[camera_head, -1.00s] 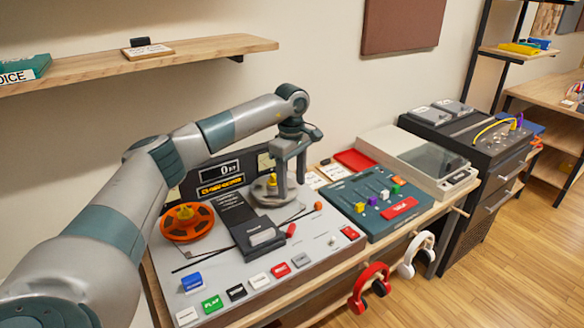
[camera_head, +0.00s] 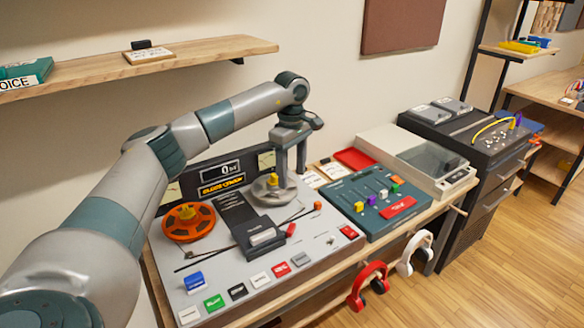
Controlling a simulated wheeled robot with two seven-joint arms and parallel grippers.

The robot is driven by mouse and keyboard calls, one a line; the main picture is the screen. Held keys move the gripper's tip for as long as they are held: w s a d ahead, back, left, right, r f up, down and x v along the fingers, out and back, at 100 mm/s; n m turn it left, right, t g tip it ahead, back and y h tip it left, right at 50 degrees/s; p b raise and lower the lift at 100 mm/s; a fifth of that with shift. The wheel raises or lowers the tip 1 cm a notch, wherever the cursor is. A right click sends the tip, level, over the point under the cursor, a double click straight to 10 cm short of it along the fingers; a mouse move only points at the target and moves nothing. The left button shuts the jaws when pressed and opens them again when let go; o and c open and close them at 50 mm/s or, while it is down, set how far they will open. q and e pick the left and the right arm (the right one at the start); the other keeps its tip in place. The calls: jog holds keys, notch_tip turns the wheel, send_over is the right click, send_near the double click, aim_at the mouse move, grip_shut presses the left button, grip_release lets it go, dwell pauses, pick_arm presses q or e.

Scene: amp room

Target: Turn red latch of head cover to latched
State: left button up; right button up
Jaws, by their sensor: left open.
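The tape machine (camera_head: 320,249) stands on the bench with a dark head cover (camera_head: 258,239) at its middle. The small red latch (camera_head: 291,230) sticks up at the right end of the head cover. Whether it is latched cannot be told from here. My left gripper (camera_head: 291,183) points down at the back of the machine, beside the grey reel (camera_head: 267,193) with a yellow hub. Its fingers are apart with nothing held between them. It is behind the latch and clear of it. My right gripper is out of view.
An orange reel (camera_head: 188,222) lies on the machine's left side. Coloured buttons such as a green one (camera_head: 213,302) line its front. A teal mixer (camera_head: 376,217) stands to the right. Red headphones (camera_head: 368,285) hang at the bench's front. A wooden shelf (camera_head: 190,56) is above.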

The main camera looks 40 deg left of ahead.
pick_arm(q)
jog(key=shift+r, duration=0.2)
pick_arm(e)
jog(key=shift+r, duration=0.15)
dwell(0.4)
pick_arm(q)
notch_tip(320, 180, up, 17)
jog(key=b, duration=0.2)
jog(key=shift+r+b, duration=0.2)
jog(key=shift+b, duration=0.15)
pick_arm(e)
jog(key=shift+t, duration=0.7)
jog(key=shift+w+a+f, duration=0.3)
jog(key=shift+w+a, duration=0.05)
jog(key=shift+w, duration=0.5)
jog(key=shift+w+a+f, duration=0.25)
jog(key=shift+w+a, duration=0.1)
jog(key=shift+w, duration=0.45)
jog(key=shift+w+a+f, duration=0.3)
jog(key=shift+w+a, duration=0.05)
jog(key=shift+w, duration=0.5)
